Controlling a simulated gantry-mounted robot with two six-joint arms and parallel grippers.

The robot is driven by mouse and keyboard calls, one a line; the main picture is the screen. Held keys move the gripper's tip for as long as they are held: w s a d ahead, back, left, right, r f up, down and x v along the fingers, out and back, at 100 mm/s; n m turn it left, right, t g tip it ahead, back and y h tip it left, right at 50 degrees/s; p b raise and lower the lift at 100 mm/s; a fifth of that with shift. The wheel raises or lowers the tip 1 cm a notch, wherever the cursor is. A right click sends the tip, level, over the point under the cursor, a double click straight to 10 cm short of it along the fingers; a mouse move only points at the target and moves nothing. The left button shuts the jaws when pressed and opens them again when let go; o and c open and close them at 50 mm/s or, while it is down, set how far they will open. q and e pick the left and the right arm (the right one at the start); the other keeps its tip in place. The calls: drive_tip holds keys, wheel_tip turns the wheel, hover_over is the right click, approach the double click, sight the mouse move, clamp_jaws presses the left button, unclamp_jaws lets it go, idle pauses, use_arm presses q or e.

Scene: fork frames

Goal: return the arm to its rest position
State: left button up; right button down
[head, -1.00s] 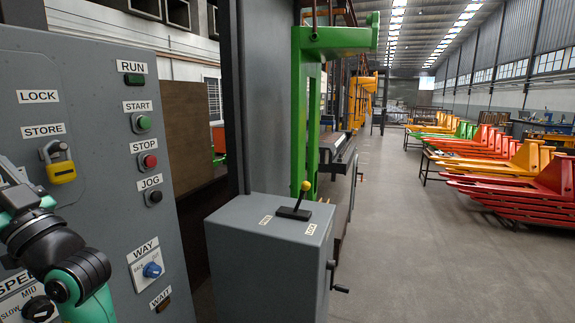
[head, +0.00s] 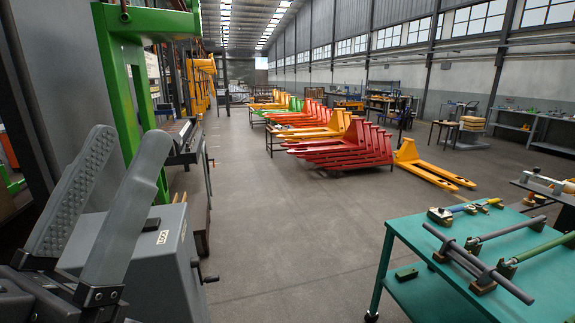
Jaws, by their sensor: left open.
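My left gripper (head: 128,138) is large and close at the lower left of the head view. Its two grey fingers point up and slightly right, and one shows a studded inner pad. The fingers are apart and I see nothing held between them. The gripper is in front of the grey cabinet (head: 172,245) and hides much of it. The rest of my left arm is out of view. My right gripper is not in view.
A green post (head: 122,105) stands behind the cabinet. A teal table (head: 425,255) with bars and tools is at lower right. Red pallet trucks (head: 340,150) and a yellow one (head: 425,168) stand further back. The grey floor between cabinet and table is clear.

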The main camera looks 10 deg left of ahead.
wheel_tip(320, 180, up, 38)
drive_tip(key=p, duration=3.4)
drive_tip(key=shift+p, duration=0.35)
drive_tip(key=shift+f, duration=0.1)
